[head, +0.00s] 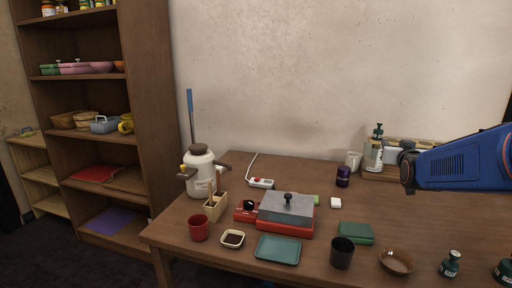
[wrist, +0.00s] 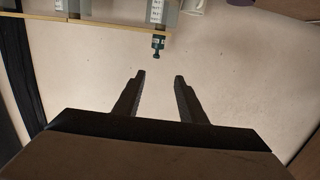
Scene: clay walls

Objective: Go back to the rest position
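My gripper (wrist: 160,76) shows in the wrist view with its two dark fingers spread apart and nothing between them. A pale wall fills most of the space beyond the fingertips. In the head view my blue arm reaches in from the right edge, above the right part of the wooden table (head: 193,232). I cannot make out the fingers in the head view. A small dark-topped bottle (wrist: 158,45) shows just beyond the fingers in the wrist view, apart from them.
The table holds a red-and-grey appliance (head: 286,210), a red cup (head: 199,228), a teal tray (head: 278,250), a black cup (head: 342,253) and a brown bowl (head: 396,262). Bottles (head: 375,152) stand at the back right near my arm. A tall shelf (head: 152,110) stands left.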

